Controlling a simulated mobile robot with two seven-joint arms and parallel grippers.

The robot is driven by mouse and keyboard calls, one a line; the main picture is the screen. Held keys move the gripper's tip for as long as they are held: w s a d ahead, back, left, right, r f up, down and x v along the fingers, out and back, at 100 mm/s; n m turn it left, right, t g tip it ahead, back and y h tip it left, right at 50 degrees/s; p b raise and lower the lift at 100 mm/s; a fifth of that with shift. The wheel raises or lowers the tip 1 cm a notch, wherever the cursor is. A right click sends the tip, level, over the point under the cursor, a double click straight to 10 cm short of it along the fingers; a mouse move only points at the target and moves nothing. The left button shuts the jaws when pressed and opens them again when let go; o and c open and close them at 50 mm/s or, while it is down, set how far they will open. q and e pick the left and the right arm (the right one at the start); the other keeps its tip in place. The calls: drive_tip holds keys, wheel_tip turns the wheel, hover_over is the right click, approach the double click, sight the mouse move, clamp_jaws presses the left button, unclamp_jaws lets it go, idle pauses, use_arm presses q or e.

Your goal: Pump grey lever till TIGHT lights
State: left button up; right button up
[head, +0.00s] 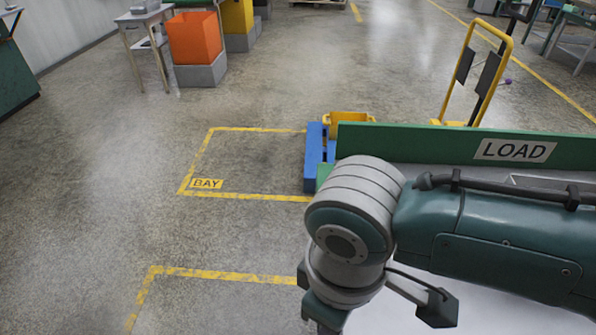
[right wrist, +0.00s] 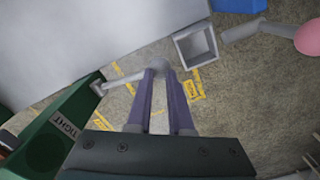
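In the right wrist view, the grey lever (right wrist: 122,79) runs from a green housing (right wrist: 40,150) at the left to my right gripper (right wrist: 160,78). The gripper's purple fingers close together around the lever's rounded grey end. A TIGHT label (right wrist: 64,124) with pale letters is on the green housing; I see no glow on it. In the head view my right arm fills the lower right; its fingers, the lever and the TIGHT label cannot be made out there. My left gripper is in neither view.
A grey square-mouthed socket (right wrist: 197,44) and a grey rod with a pink ball end (right wrist: 309,38) are beyond the fingers. A green LOAD board (head: 450,143) stands behind my arm. An orange bin (head: 194,38) is farther back. The yellow-marked BAY floor (head: 240,163) is clear.

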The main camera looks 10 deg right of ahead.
drive_tip(key=shift+r+p, duration=0.55)
drive_tip(key=shift+r, duration=0.35)
use_arm(q)
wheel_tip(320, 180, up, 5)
drive_tip(key=p, duration=0.3)
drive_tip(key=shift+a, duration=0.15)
use_arm(e)
drive_tip(key=r, duration=0.1)
drive_tip(key=w+r, duration=0.2)
drive_tip(key=r, duration=0.1)
drive_tip(key=shift+d, duration=0.3)
drive_tip(key=shift+f, duration=0.15)
drive_tip(key=shift+s+a+f+b, duration=0.15)
drive_tip(key=shift+f+b, duration=0.1)
drive_tip(key=shift+f, duration=0.15)
drive_tip(key=shift+s+d+f+b, duration=0.1)
drive_tip(key=shift+s+f+b, duration=0.1)
drive_tip(key=shift+f, duration=0.15)
drive_tip(key=shift+s+a+f+b, duration=0.1)
drive_tip(key=shift+s+f+b, duration=0.1)
drive_tip(key=shift+f+b, duration=0.35)
drive_tip(key=shift+s+a+f+b, duration=0.1)
drive_tip(key=shift+s+f+b, duration=0.1)
drive_tip(key=shift+f, duration=0.6)
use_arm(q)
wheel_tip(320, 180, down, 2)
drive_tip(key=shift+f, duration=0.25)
use_arm(e)
drive_tip(key=shift+f, duration=0.1)
